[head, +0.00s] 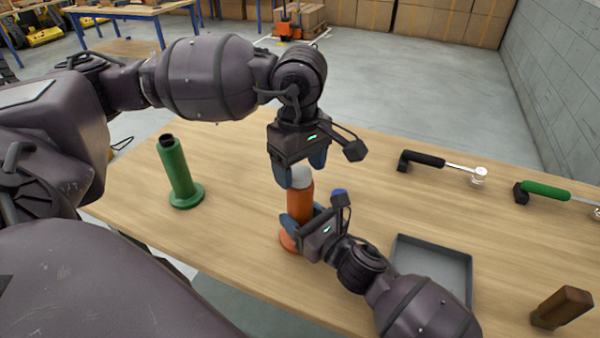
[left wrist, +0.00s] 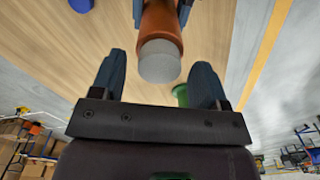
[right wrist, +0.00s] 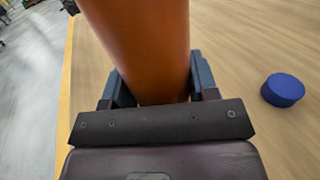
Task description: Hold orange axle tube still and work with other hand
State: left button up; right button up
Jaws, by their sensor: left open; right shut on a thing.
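The orange axle tube (head: 299,205) stands upright on its flanged base on the wooden table. A pale grey cap (head: 301,177) sits at its top end; the cap also shows in the left wrist view (left wrist: 159,62). My right gripper (head: 304,217) is shut on the tube's shaft from the front right; the right wrist view shows the orange shaft (right wrist: 145,45) between its fingers. Whether a finger touches the cap I cannot tell.
A green tube (head: 179,172) stands left on the table. A grey tray (head: 432,262) lies right of my right gripper. Black-handled (head: 425,159) and green-handled (head: 545,191) tools lie at the back right. A brown block (head: 562,307) is front right. A blue disc (right wrist: 283,90) lies near the tube.

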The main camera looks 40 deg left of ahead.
pick_arm(q)
jog(key=n, duration=0.5)
dwell(0.5)
jog(key=c, duration=0.7)
jog(key=shift+c, duration=0.2)
jog(key=m, duration=0.6)
jog(key=shift+m, duration=0.3)
jog(key=m, duration=0.2)
jog(key=shift+m, duration=0.4)
